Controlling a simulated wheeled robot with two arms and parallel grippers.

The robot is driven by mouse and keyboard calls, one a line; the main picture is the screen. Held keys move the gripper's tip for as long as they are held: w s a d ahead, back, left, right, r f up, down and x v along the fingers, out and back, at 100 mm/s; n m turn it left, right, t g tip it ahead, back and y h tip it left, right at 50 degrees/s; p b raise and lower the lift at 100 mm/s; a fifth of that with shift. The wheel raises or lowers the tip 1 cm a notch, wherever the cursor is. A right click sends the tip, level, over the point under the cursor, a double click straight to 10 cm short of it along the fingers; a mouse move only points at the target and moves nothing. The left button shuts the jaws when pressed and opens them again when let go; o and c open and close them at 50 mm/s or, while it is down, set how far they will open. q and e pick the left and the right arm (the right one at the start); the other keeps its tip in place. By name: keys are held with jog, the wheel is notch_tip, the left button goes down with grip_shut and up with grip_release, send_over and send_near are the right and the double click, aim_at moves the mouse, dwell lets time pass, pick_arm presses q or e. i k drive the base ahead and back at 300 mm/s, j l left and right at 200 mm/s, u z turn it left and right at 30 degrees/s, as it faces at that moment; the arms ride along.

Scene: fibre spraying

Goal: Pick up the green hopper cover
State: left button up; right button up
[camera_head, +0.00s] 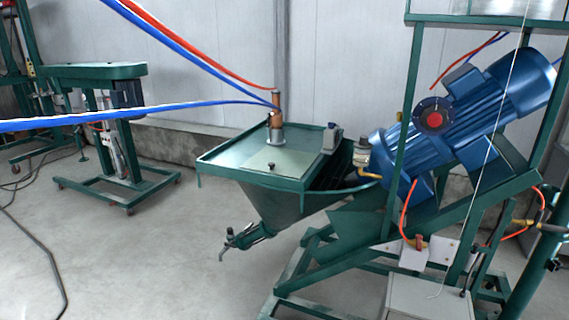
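The green hopper (275,203) stands near the middle of the camera_head view, its funnel narrowing downward. A flat, pale green hopper cover (285,161) with a small dark knob (271,167) lies on the front part of the hopper's top. A copper-coloured fitting (276,120) rises upright just behind the cover, with red and blue hoses meeting it. Neither of my grippers is in view, so I cannot see whether they are open or shut.
A large blue motor (460,115) sits on a green frame (405,140) right of the hopper. A metal valve (243,238) sticks out below the funnel. Hoses (130,115) cross the upper left. A green stand (100,72) is at left.

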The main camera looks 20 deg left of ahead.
aim_at(290, 164)
jog(key=i+j, duration=0.15)
jog(key=j, duration=0.25)
jog(key=i+j, duration=0.15)
jog(key=j, duration=0.2)
jog(key=i+j, duration=0.1)
jog(key=j, duration=0.3)
